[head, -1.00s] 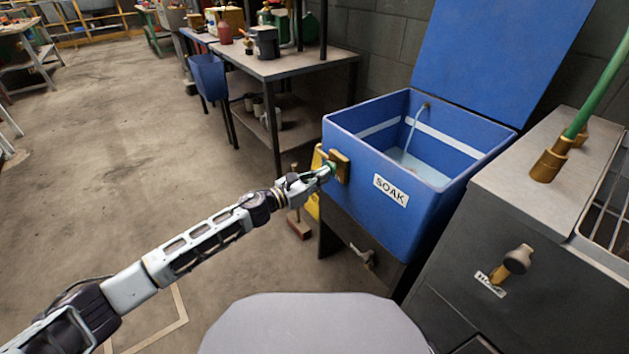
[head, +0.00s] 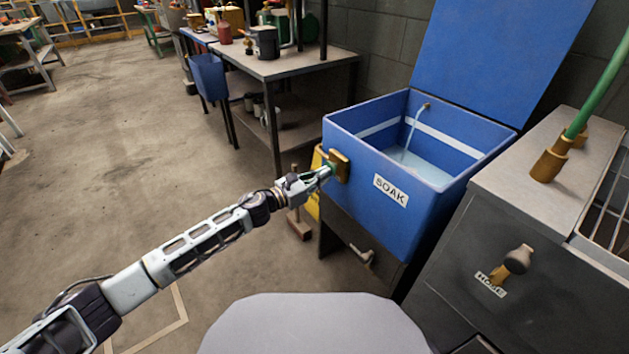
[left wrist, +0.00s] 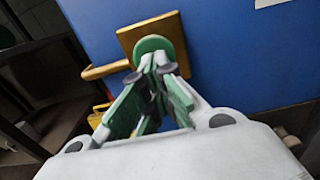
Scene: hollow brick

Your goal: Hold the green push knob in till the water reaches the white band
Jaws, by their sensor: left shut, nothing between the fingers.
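The blue soak tub (head: 350,185) stands open, with a "SOAK" label on its front. Water (head: 428,172) lies inside it, and a thin stream runs in from a spout (head: 427,106) at the back wall. The white band (head: 440,138) runs around the inner walls; the water surface is below it. My left gripper (head: 327,172) is shut and empty, its fingertips against the green push knob (left wrist: 152,47) on its brass plate (left wrist: 130,38). The knob is mostly hidden by the gripper in the head view. My right gripper is not in view.
A grey cabinet (head: 455,245) with a hose handle (head: 517,260) and a green hose (head: 603,85) stands close on the right. A tap (head: 362,255) is under the tub.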

